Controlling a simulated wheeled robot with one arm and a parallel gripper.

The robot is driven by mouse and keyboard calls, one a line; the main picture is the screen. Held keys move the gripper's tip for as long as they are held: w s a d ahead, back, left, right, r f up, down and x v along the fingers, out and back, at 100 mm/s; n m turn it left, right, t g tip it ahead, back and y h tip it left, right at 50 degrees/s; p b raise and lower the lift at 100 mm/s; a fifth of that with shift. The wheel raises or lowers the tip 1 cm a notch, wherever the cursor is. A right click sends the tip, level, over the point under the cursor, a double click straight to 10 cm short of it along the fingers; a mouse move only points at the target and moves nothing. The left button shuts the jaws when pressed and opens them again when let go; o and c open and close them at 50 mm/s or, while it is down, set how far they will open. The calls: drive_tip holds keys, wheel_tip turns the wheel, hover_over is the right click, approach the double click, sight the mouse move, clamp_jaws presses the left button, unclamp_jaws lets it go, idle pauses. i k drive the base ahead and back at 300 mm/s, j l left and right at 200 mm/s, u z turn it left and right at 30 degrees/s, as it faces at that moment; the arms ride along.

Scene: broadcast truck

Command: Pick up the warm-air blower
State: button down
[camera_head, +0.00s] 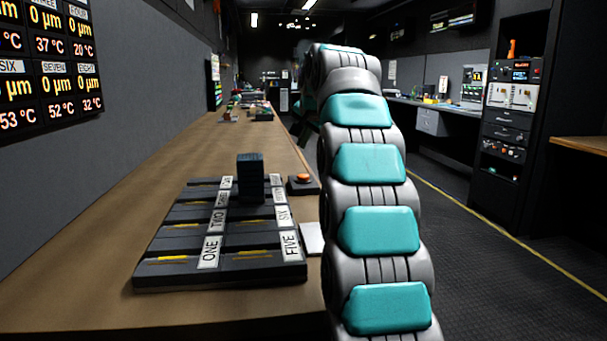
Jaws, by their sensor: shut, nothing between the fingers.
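I cannot pick out the warm-air blower for certain. Several small objects (250,110), too small to tell apart, lie far along the wooden bench (130,240). A small upright orange thing (512,48) stands on the rack at the right; I cannot tell what it is. My arm, grey with teal pads, rises at the middle and bends away at the top. My gripper (303,130) shows only as a dark shape left of the arm, above the bench's right edge. It is shut and empty, and partly hidden by the arm.
A black tray (165,273) with numbered slots holds an upright dark block (250,175). A display panel (50,60) hangs at left. An equipment rack (505,140) and desk (432,105) stand right, with clear floor (480,270) between.

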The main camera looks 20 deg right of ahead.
sight(249, 166)
drive_tip(key=k+l, duration=0.75)
drive_tip(key=k, duration=0.15)
